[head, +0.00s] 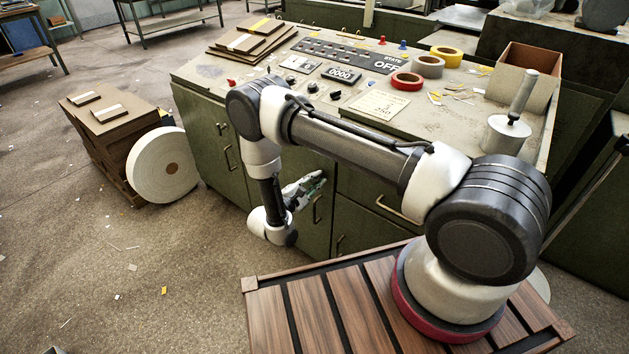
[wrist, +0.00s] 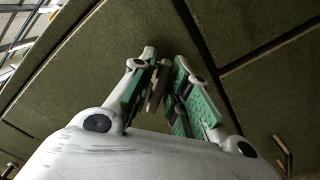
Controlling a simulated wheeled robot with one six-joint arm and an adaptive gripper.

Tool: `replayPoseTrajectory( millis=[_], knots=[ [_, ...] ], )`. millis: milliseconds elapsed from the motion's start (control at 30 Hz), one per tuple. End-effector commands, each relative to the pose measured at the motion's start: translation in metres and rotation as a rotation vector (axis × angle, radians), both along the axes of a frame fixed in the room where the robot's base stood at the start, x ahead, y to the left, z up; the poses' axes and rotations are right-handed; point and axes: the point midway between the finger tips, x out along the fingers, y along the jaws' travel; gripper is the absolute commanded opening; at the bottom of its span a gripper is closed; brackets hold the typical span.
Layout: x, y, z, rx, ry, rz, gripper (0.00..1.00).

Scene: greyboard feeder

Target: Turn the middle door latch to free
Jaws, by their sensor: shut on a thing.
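My gripper (head: 312,184) is at the front of the green cabinet, by the middle door (head: 300,165). In the wrist view my gripper (wrist: 165,72) has its green-padded fingers close together, with a small tan-brown latch (wrist: 156,88) between them. The fingers are shut on this latch, which stands out from the green door face. Its turn angle is hard to judge because the fingers cover part of it. In the head view the latch is hidden behind my gripper. A pull handle (head: 317,208) shows just below my gripper.
The cabinet's control top (head: 335,75) carries knobs, a counter, tape rolls and a spindle weight. The left door (head: 205,130) has its own metal handle (head: 229,158). A large white roll (head: 163,165) and stacked board stand at the left. The floor in front is mostly clear.

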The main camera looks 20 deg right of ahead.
Motion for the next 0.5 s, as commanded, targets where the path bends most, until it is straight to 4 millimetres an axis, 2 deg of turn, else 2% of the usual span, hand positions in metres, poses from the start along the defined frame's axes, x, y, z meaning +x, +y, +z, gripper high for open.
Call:
replayPoseTrajectory(
  millis=[500],
  knots=[
    [-0.0016,-0.0010,-0.0033,0.270,-0.371,-0.001,0.00]
  ],
)
